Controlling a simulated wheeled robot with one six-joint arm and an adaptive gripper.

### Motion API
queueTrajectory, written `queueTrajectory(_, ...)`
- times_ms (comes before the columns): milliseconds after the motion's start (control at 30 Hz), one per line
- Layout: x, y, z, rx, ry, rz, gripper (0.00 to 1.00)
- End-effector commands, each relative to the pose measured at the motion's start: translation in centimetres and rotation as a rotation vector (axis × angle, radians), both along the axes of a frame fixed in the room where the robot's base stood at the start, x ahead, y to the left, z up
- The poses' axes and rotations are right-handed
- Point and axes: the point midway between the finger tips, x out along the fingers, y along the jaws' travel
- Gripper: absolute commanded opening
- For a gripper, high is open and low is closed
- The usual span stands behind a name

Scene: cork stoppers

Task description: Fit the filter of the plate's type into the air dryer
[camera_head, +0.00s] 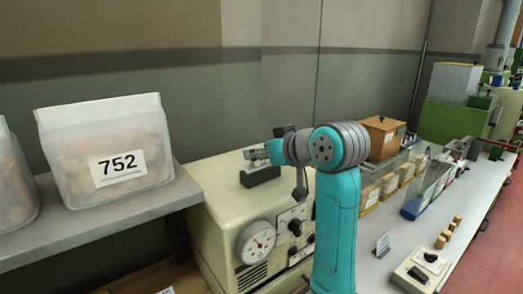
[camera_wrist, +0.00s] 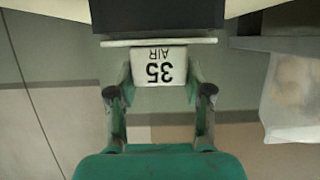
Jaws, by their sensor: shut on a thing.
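My gripper (camera_wrist: 159,80) is shut on a white filter (camera_wrist: 158,56) marked "35 AIR", which reads upside down in the wrist view. A thin pale flange on the filter lies along the edge of a black block (camera_wrist: 155,17); I cannot tell whether they touch. In the head view my gripper (camera_head: 253,155) is just above a dark block (camera_head: 260,176) on top of a cream machine (camera_head: 215,185) with a round gauge, which may be the air dryer. The filter is too small to make out there. A small plate (camera_head: 382,245) stands on the bench, its text unreadable.
A bag marked 752 (camera_head: 118,165) stands on a grey shelf (camera_head: 100,225) at left. Stopper bins (camera_head: 390,185), a wooden box (camera_head: 382,135), several loose corks (camera_head: 447,233) and a switch box (camera_head: 425,268) are on the bench at right.

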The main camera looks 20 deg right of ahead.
Motion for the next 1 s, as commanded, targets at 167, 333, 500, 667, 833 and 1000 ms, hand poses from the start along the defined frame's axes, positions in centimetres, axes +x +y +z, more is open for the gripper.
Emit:
queueTrajectory(167,0.0,0.0,-0.2,0.0,0.0,0.0,0.16)
queueTrajectory(333,0.0,0.0,-0.4,0.0,-0.001,0.0,0.58)
queueTrajectory(500,0.0,0.0,-0.4,0.0,-0.001,0.0,0.8)
queueTrajectory(667,0.0,0.0,-0.4,0.0,-0.001,0.0,0.8)
queueTrajectory(833,-0.5,-0.2,-0.1,0.0,-0.002,-0.001,0.8)
queueTrajectory(1000,-2.6,-0.9,0.8,-0.001,-0.004,-0.002,0.8)
